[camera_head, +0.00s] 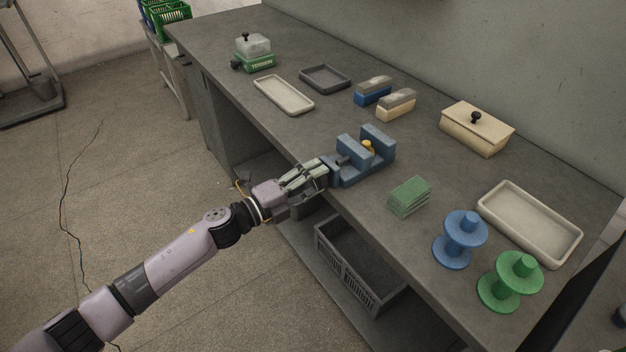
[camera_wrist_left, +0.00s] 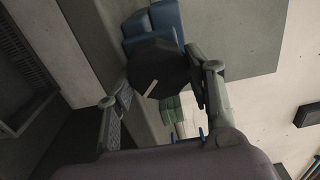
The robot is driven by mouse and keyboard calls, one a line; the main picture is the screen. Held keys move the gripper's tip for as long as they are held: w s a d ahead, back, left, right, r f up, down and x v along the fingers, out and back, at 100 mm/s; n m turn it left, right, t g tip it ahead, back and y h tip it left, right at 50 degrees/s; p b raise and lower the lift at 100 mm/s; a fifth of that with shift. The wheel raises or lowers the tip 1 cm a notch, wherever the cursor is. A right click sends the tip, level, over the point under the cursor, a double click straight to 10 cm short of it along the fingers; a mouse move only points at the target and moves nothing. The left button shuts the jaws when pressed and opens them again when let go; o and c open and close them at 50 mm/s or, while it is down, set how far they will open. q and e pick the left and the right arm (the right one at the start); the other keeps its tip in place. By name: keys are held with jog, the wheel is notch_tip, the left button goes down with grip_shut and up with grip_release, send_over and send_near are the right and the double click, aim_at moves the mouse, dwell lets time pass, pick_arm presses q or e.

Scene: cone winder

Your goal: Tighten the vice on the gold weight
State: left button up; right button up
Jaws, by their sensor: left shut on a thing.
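The blue vice (camera_head: 376,172) sits at the front edge of the grey bench. The gold weight (camera_head: 368,146) stands between its two jaws, its lower part hidden; I cannot tell if both jaws touch it. My left gripper (camera_head: 323,172) reaches in from the left at the near end of the vice. In the left wrist view its fingers (camera_wrist_left: 160,72) are on either side of the dark round vice handle (camera_wrist_left: 152,62), shut on it, with the blue vice (camera_wrist_left: 165,15) beyond. My right gripper is not in view.
Green pads (camera_head: 409,195) lie right of the vice, with a blue spool (camera_head: 453,252) and green spool (camera_head: 502,294) nearer. Two brushes (camera_head: 373,92) (camera_head: 396,106), a cream lidded box (camera_head: 478,130) and trays (camera_head: 284,96) (camera_head: 325,78) (camera_head: 530,222) stand around. A grey crate (camera_head: 345,262) is below.

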pick_arm(q)
jog(key=shift+f, duration=0.1)
jog(key=o, duration=1.2)
jog(key=shift+c, duration=0.2)
jog(key=shift+s+a, duration=0.1)
jog(key=v, duration=1.2)
